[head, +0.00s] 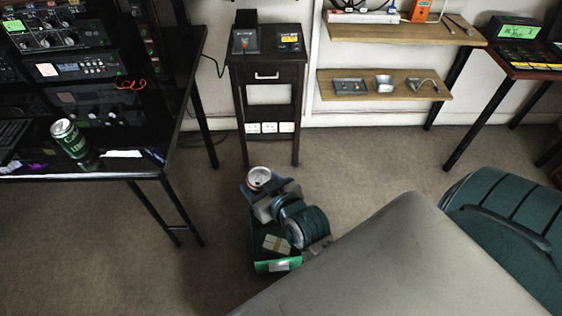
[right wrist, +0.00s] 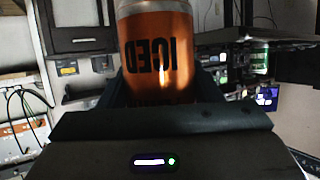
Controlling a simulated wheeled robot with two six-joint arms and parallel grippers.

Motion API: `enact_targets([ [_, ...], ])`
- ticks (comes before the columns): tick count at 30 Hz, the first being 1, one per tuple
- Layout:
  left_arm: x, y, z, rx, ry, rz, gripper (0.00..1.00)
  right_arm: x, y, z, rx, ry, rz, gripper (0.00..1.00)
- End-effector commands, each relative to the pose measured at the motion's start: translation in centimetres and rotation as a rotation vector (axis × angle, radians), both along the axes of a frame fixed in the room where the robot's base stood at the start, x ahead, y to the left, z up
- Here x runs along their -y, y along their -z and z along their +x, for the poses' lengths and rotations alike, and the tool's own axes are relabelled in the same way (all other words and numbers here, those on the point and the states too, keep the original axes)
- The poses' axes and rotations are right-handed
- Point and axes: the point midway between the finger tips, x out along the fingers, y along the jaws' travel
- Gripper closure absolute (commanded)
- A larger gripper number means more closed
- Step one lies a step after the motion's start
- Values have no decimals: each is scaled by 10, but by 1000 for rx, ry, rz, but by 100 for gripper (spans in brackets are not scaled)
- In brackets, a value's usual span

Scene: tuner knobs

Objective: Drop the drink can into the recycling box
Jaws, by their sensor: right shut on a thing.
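An orange drink can with dark "ICED" lettering (right wrist: 160,55) fills the middle of the right wrist view. Its pale lid (head: 259,177) shows in the head view. My right gripper (head: 263,190) is shut around this can, lid up. A green open box (head: 262,267) with a white label stands on the floor, and a beige-marked item lies in it. The can and gripper appear just beyond the box's far side in the head view; my wrist hides part of the box. Whether the can is over the opening I cannot tell. My left gripper is out of view.
A green can (head: 68,138) stands on the black table (head: 185,110) at left, before the rack equipment. A dark cabinet (head: 268,75) stands behind, with wooden shelves (head: 385,84) to its right. The carpet (head: 355,165) around the box is clear.

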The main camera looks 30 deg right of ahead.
Motion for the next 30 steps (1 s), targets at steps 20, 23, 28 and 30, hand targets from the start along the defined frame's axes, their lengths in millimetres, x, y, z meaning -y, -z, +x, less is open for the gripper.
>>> enact_targets([
  [20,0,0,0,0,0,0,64,0,0,0,0,0,0,63],
  [23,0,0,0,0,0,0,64,0,0,0,0,0,0,63],
  [28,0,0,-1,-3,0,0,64,0,-3,3,2,0,0,63],
  [30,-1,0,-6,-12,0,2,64,0,-9,9,5,0,0,63],
])
